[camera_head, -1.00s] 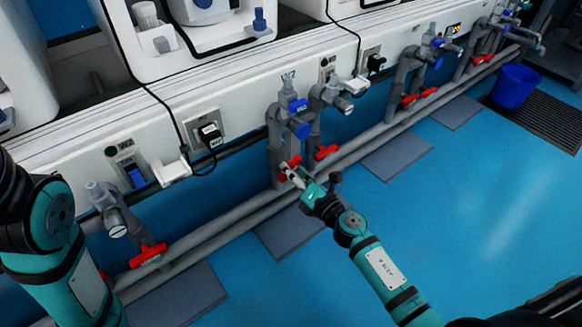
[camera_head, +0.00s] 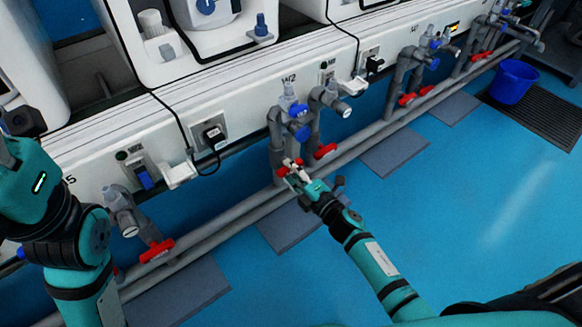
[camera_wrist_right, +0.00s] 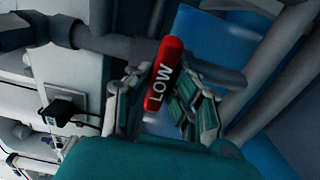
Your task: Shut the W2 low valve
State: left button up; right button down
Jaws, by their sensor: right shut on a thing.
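The W2 low valve has a red handle (camera_head: 284,169) on the grey vertical pipe under the W2 label (camera_head: 289,79). In the right wrist view the red handle (camera_wrist_right: 163,74) carries the word LOW and lies between the two fingers. My right gripper (camera_head: 296,172) is shut on this handle; in the right wrist view the gripper (camera_wrist_right: 158,100) has a finger on each side of it. The handle's far end reaches the grey pipe. The left arm is at the left edge of the head view, but its gripper is out of view.
A second red handle (camera_head: 326,151) sits close to the right of the gripped one. Another red handle (camera_head: 157,250) is on the pipe at lower left. Long grey pipes (camera_head: 240,212) run along the wall. A blue bucket (camera_head: 512,82) stands at right. The blue floor (camera_head: 440,190) is clear.

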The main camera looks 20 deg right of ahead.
jog(key=shift+f, duration=0.1)
dwell(0.4)
jog(key=c, duration=1.2)
grip_release()
jog(key=shift+s+d, duration=0.1)
jog(key=shift+s, duration=0.05)
jog(key=v, duration=1.1)
jog(key=shift+s, duration=0.4)
jog(key=shift+d, duration=0.1)
